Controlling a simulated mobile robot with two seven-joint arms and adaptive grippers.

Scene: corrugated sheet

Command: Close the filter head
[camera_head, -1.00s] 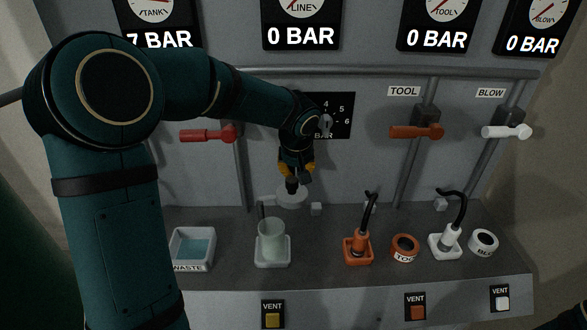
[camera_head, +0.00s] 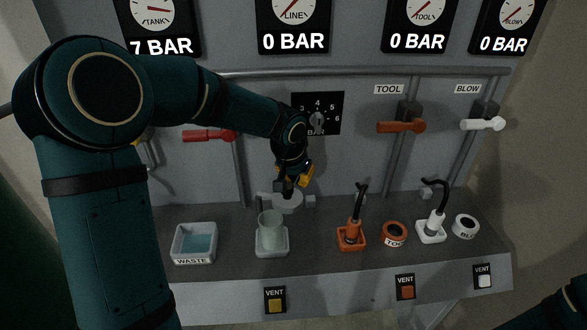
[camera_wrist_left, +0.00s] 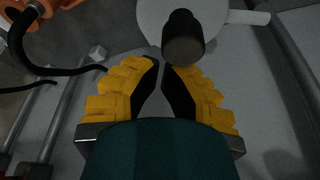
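The filter head appears to be the pale round cap (camera_head: 287,204) on the bench at the foot of the panel, with short pale fittings at its sides. In the left wrist view its pale disc (camera_wrist_left: 219,37) carries a dark upright knob (camera_wrist_left: 182,38). My left gripper (camera_head: 287,191) points down over it. Its yellow-backed fingers (camera_wrist_left: 161,65) converge until the dark tips almost meet, with nothing seen between them. The knob lies just past the tips; I cannot tell whether they touch it. My right gripper is out of view.
A clear cup (camera_head: 271,226) stands just in front of the filter head. A waste tray (camera_head: 195,256) is to the left; orange (camera_head: 351,239) and white (camera_head: 431,231) hose holders are to the right. A red lever (camera_head: 205,136) sticks out above left. TANK reads 7 BAR, the others 0 BAR.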

